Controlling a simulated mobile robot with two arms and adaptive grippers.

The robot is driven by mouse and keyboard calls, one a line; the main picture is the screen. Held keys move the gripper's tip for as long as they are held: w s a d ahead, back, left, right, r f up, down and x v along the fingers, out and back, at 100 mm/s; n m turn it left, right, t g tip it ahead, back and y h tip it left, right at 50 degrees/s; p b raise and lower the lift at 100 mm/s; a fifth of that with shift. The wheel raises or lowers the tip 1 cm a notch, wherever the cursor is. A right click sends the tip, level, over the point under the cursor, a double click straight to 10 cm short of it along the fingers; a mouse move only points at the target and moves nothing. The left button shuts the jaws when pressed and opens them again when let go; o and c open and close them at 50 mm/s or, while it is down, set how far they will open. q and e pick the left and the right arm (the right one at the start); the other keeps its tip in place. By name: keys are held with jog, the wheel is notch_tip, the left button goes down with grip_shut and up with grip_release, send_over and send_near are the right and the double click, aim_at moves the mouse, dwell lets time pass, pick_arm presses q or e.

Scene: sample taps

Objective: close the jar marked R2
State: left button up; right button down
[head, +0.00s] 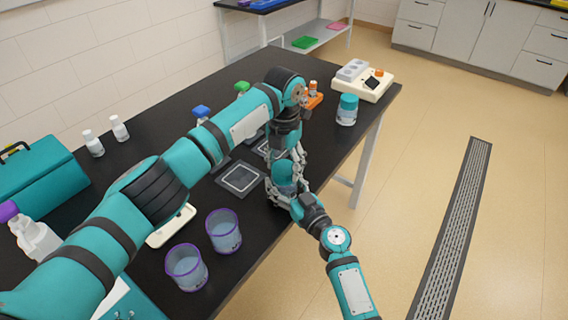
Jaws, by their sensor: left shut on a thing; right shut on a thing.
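A jar (284,173) with a teal top stands at the table's right edge, largely hidden by both grippers. My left gripper (288,158) reaches down from above and is shut at its top, on what looks like the lid. My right gripper (283,193) comes from the lower right and is shut around the jar's body lower down. The marking on the held jar is hidden, and I cannot tell how the lid sits. Another jar (347,110) with a teal lid stands apart farther back, its marking too small to read.
Two purple-rimmed beakers (223,231) stand near the front edge. A dark square pad (240,178) lies left of the grippers. A white device (362,81) and an orange rack (313,101) are at the back. A teal case (38,180) and white bottles (119,128) are left.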

dwell(0.3)
pick_arm(q)
jog(key=o, duration=0.7)
jog(key=shift+r, duration=0.1)
jog(key=shift+r, duration=2.2)
